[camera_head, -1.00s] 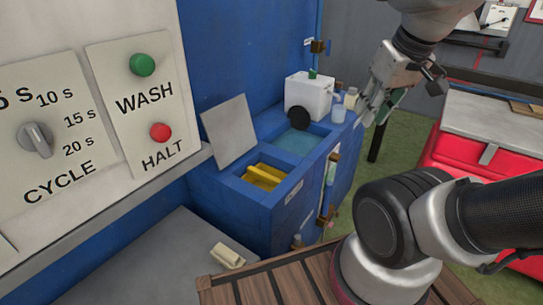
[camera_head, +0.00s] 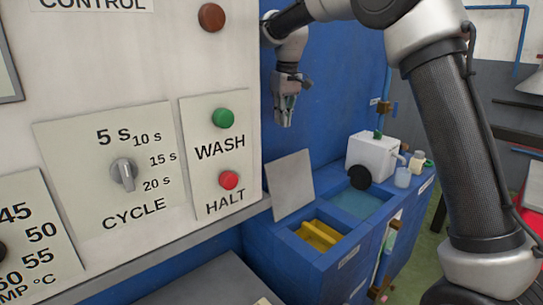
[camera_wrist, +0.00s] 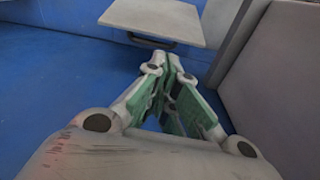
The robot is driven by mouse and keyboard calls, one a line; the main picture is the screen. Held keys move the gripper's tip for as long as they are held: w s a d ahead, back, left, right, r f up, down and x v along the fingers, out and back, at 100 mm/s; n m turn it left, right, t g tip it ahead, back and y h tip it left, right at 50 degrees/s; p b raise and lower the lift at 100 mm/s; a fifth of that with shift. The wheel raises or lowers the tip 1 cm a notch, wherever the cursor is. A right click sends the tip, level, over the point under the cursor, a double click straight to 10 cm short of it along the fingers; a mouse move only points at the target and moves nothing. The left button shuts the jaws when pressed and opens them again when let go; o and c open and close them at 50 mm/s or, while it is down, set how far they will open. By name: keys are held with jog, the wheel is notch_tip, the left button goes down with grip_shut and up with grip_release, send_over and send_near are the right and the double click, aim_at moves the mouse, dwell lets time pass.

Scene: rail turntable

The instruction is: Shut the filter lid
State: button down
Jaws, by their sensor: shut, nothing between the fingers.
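The filter lid (camera_head: 293,183) is a flat grey square plate. It stands open, tilted up at the left edge of the blue unit, beside the opening with the yellow filter (camera_head: 318,236). My gripper (camera_head: 285,122) is shut and empty, pointing down in front of the blue wall, above the lid in the picture and apart from it. In the wrist view my gripper (camera_wrist: 170,62) has its fingers together. Beyond the tips is a light grey plate (camera_wrist: 155,20) with a dark bar at its near edge, which looks like the lid.
The control panel (camera_head: 75,165) with WASH and HALT buttons is at the left. A water-filled basin (camera_head: 357,203), a white box (camera_head: 372,156) with a black disc, and small containers (camera_head: 403,177) are to the right of the lid. A grey ledge (camera_head: 210,285) is in front.

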jog(key=w+a+f, duration=0.3)
jog(key=a+f, duration=0.1)
jog(key=a, duration=0.1)
jog(key=shift+n, duration=0.4)
jog(key=shift+s+d+f, duration=0.25)
jog(key=shift+s+f, duration=0.2)
jog(key=shift+f, duration=1)
jog(key=shift+s+d+f, duration=0.25)
jog(key=shift+s+f, duration=0.15)
jog(key=shift+f, duration=1.05)
jog(key=shift+s+d+f, duration=0.25)
jog(key=shift+s+f, duration=0.2)
jog(key=shift+f, duration=1)
